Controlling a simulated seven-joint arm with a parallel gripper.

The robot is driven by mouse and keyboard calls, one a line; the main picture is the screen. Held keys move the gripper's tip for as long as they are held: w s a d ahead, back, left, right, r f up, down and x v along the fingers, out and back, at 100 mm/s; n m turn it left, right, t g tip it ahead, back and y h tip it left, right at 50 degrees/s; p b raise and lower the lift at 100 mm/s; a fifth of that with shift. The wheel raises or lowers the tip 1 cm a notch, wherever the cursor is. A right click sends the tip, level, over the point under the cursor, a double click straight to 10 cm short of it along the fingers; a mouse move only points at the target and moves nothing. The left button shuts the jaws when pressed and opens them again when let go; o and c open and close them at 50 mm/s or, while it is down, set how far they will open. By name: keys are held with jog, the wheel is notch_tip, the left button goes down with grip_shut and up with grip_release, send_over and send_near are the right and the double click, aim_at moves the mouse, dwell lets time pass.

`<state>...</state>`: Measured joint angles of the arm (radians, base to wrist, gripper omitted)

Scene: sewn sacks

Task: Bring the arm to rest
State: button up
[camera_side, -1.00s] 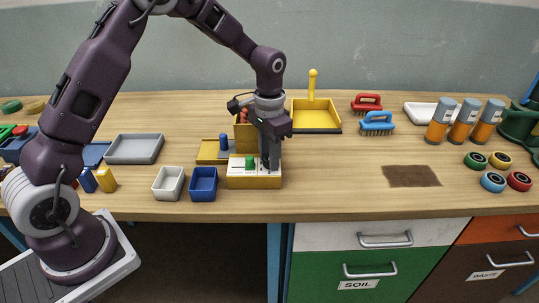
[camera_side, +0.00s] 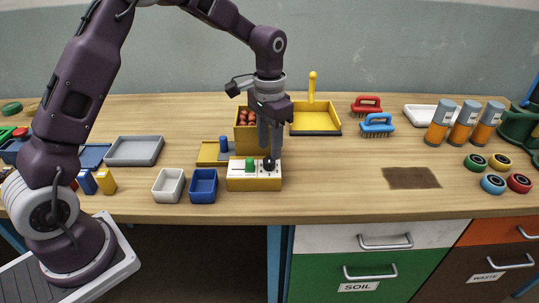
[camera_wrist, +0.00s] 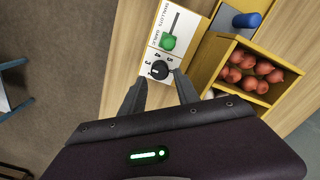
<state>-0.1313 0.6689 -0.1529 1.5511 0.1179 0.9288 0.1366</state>
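My gripper (camera_side: 270,155) points down just above the yellow and white control box (camera_side: 253,182) near the table's front edge.
A yellow bin of reddish bulbs (camera_side: 246,130) and a yellow tray with a blue peg (camera_side: 224,145) stand close behind the box. White (camera_side: 168,186) and blue (camera_side: 203,186) bins sit left. A yellow dustpan (camera_side: 316,120) lies behind. Bare table lies to the right, around a brown patch (camera_side: 411,177).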

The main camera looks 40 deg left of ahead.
jog(key=shift+s+r, duration=0.1)
jog(key=shift+r, duration=1.5)
jog(key=s+d+r+n+t, duration=0.1)
jog(key=s+r+t, duration=0.2)
jog(key=s+r, duration=1.05)
jog(key=s+f+n+t, duration=0.1)
jog(key=s+t, duration=0.1)
jog(key=s, duration=1.3)
jog(key=shift+s+d+f+t, duration=0.2)
jog(key=shift+d+f+t, duration=0.05)
jog(key=shift+d+t, duration=0.1)
